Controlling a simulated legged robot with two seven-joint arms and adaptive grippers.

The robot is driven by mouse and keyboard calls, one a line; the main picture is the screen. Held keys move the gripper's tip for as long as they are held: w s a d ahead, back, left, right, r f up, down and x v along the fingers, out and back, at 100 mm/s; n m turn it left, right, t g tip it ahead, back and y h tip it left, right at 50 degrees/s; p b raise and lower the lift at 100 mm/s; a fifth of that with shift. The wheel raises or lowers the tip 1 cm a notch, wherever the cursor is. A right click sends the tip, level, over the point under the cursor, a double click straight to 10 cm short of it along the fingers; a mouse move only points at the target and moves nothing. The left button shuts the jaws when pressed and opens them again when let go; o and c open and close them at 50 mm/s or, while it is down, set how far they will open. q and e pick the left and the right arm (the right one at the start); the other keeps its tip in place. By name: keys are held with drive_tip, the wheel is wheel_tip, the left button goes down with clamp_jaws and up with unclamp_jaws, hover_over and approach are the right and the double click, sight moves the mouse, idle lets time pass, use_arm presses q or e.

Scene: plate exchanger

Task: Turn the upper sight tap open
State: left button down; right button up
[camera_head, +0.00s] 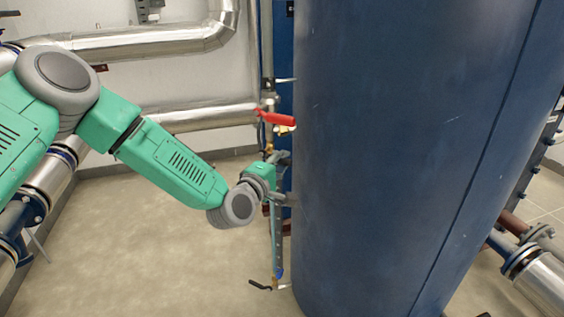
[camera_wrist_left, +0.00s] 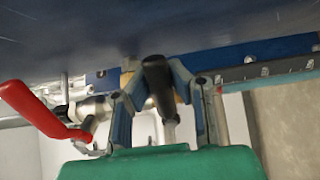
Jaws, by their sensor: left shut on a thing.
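The upper sight tap shows in the left wrist view as a black lever handle (camera_wrist_left: 157,82) with its rounded end toward the blue tank. My left gripper (camera_wrist_left: 154,72) has its two fingers on either side of this handle and is shut on it. In the head view my left gripper (camera_head: 281,158) is at the top of the sight gauge (camera_head: 277,235), close beside the tank, and largely hides the tap. The exact angle of the handle is hard to tell. My right gripper is not in view.
A red lever handle (camera_head: 276,118) sits just above my gripper; it also shows at left in the wrist view (camera_wrist_left: 40,110). The large blue tank (camera_head: 400,150) stands close on the right. A lower black tap handle (camera_head: 261,286) is at the gauge's bottom. Open floor lies left.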

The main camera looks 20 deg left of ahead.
use_arm(q)
drive_tip(key=shift+a+f, duration=0.25)
drive_tip(key=shift+a, duration=0.1)
drive_tip(key=shift+f, duration=0.1)
drive_tip(key=a+f+m+p, duration=0.4)
drive_tip(key=a+f+m, duration=0.2)
drive_tip(key=m, duration=1.2)
drive_tip(key=shift+w, duration=0.45)
